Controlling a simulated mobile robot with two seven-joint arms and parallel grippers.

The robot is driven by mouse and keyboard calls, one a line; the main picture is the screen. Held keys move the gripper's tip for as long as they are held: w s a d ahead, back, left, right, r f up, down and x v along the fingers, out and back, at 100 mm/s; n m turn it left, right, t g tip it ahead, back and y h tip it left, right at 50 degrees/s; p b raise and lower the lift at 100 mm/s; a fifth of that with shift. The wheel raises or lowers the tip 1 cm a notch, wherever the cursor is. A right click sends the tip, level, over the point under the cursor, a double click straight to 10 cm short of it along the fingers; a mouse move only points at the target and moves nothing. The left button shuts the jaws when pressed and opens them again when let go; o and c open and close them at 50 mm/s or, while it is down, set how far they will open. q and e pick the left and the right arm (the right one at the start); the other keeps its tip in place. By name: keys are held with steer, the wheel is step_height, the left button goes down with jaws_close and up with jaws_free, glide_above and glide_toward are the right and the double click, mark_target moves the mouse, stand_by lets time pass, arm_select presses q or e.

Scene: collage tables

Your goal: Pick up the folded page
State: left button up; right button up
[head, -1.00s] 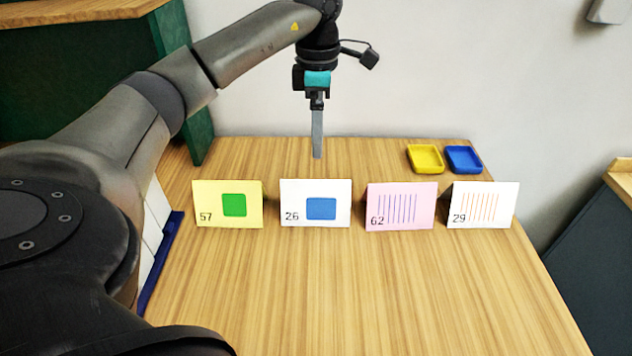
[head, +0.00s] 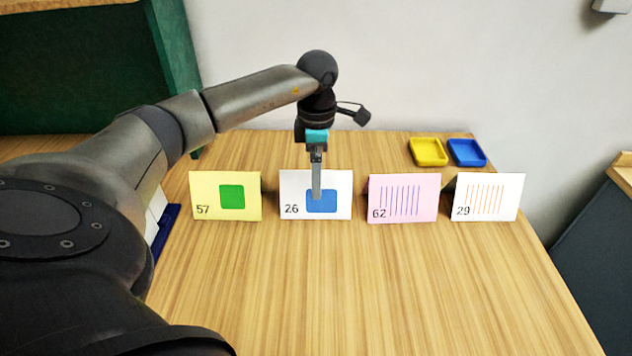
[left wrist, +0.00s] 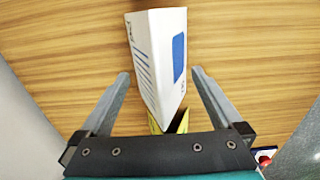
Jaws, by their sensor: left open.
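Several folded pages stand like tents in a row on the wooden table. The white one marked 26 with a blue square (head: 292,187) is second from the left. My left gripper (head: 316,197) points down over it, with one finger in front of its face. In the left wrist view the white page (left wrist: 158,45) lies between the open fingers of my left gripper (left wrist: 160,73), with a visible gap on both sides. It shows blue stripes on its other face. The back finger is hidden in the head view. My right gripper is not in view.
A yellow page 57 (head: 208,193) stands to the left; a pink page 62 (head: 380,205) and a white striped page 29 (head: 508,200) stand to the right. Yellow (head: 428,152) and blue (head: 467,152) trays sit at the back right. The front table (head: 380,290) is clear.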

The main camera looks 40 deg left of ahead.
mark_target(297, 201)
arm_select(q)
step_height(297, 201, down, 4)
steer(key=shift+r, duration=0.1)
steer(key=shift+a, duration=0.1)
steer(key=c, duration=1.1)
steer(key=shift+o, duration=0.2)
steer(key=shift+r, duration=0.15)
